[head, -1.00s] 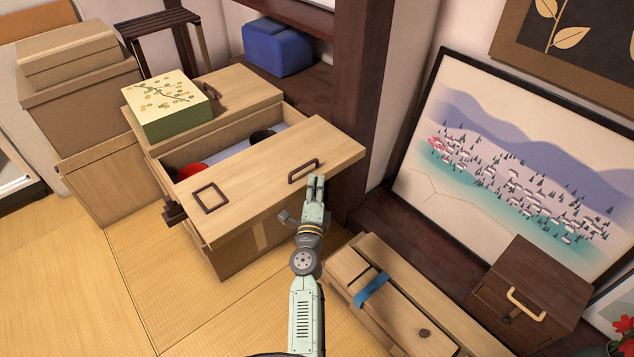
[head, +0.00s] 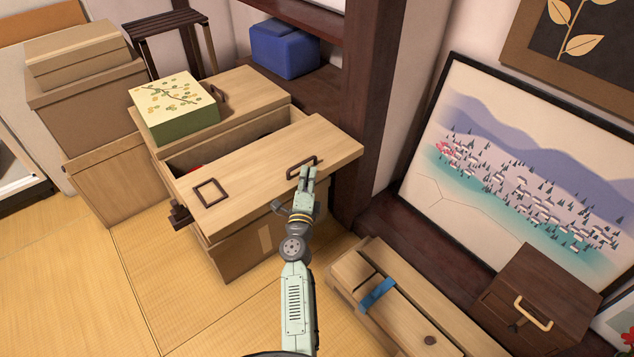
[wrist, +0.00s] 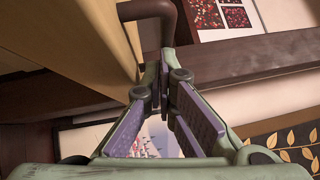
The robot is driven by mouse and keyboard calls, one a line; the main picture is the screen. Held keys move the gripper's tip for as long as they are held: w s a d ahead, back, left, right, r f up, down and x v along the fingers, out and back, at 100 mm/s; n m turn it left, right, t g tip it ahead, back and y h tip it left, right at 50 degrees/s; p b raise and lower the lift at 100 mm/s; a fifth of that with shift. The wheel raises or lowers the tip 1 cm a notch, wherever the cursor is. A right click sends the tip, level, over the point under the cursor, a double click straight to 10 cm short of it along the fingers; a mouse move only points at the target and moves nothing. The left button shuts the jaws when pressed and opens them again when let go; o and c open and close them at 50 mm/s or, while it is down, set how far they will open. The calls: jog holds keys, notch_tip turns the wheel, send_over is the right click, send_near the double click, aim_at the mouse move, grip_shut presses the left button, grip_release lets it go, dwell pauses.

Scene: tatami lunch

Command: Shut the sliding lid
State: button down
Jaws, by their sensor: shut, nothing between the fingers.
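The sliding lid (head: 262,158) is a pale wooden panel on top of a large wooden box (head: 235,262). It lies partly back from the rear panel, and a dark gap (head: 225,148) shows between them. A dark bar handle (head: 301,167) sits near the lid's right end, and a square dark ring (head: 210,192) near its left end. My gripper (head: 307,171) is shut and empty, its tips at the bar handle's front side. In the wrist view the dark handle (wrist: 172,14) rises just beyond the fingertips (wrist: 163,62); whether they touch it is unclear.
A green patterned box (head: 175,105) stands on the rear panel. A low wooden chest (head: 400,315) with a blue strap (head: 377,294) lies at front right. A dark post (head: 368,120) stands just beyond the lid's right end. Tatami floor is clear at left.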

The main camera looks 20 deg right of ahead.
aim_at(277, 151)
jog(key=w+a, duration=0.1)
jog(key=w, duration=0.3)
jog(key=w+a+b, duration=0.1)
jog(key=w+a, duration=0.1)
jog(key=w, duration=0.3)
jog(key=w+a+b, duration=0.1)
jog(key=w+a, duration=0.1)
jog(key=w, duration=0.2)
jog(key=shift+w+a+f, duration=0.1)
jog(key=shift+w, duration=0.2)
jog(key=shift+w+a+b, duration=0.15)
jog(key=shift+w+b, duration=0.25)
jog(key=shift+w, duration=0.2)
jog(key=shift+w+a+r, duration=0.1)
jog(key=shift+r, duration=0.1)
